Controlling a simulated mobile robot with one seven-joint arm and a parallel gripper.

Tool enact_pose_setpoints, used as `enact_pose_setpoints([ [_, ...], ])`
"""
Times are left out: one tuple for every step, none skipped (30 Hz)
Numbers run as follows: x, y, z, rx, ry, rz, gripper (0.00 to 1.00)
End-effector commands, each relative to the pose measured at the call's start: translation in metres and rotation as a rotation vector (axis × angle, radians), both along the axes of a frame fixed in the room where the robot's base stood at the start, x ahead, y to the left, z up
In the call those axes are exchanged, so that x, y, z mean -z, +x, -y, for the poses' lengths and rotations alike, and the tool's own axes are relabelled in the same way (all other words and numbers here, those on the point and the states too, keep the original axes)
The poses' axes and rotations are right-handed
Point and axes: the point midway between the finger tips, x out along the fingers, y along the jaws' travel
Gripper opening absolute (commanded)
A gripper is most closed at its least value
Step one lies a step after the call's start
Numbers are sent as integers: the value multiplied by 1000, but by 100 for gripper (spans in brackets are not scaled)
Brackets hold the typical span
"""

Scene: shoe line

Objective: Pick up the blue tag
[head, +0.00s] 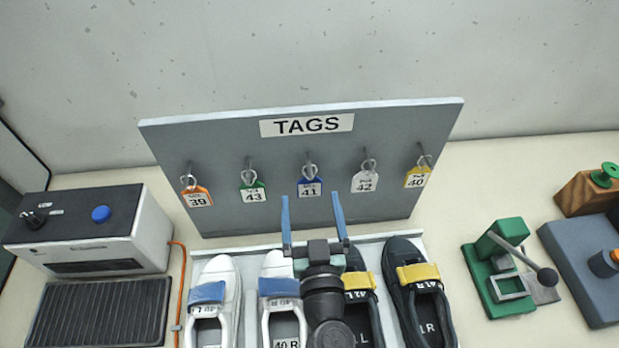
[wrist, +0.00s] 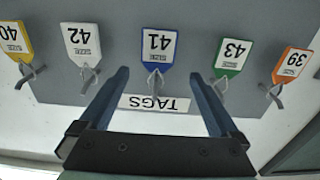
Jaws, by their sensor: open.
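The blue tag (head: 309,188), marked 41, hangs by a ring from the middle hook of the grey TAGS board (head: 245,222). In the wrist view the blue tag (wrist: 158,47) appears upside down, beyond the fingertips and between their lines. My gripper (head: 312,197) is open and empty, with its two blue fingers pointing at the board just below the blue tag. In the wrist view my gripper (wrist: 162,76) shows both fingers apart, with nothing between them touching either finger.
Orange 39 (head: 198,197), green 43 (head: 253,191), white 42 (head: 365,182) and yellow 40 (head: 417,178) tags hang on neighbouring hooks. Shoes (head: 214,292) stand in a tray below. A white-and-black machine (head: 95,230) is at left, a green press (head: 500,268) at right.

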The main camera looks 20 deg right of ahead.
Motion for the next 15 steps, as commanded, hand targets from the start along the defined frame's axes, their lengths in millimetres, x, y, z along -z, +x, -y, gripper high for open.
enact_pose_setpoints([
  [-1, 5, 1, 0, 1, 1, 98],
  [-1, 6, 2, 0, 1, 1, 98],
  [-1, 8, 2, 0, 0, 0, 98],
  [0, 9, 3, 0, 0, 0, 98],
  [-1, 10, 3, 0, 1, 0, 98],
  [-1, 12, 4, 0, 1, 1, 98],
  [-1, 13, 4, 0, 1, 1, 98],
  [-2, 16, 6, 0, 1, 1, 98],
  [-2, 20, 8, 1, 2, 2, 98],
  [-3, 24, 9, 2, 1, 2, 98],
  [-3, 27, 11, 2, 2, 2, 98],
  [-4, 33, 14, 2, 1, 2, 98],
  [-4, 37, 15, 2, 2, 3, 98],
  [-4, 41, 17, 2, 1, 3, 98],
  [-3, 45, 18, 1, 0, 2, 98],
])
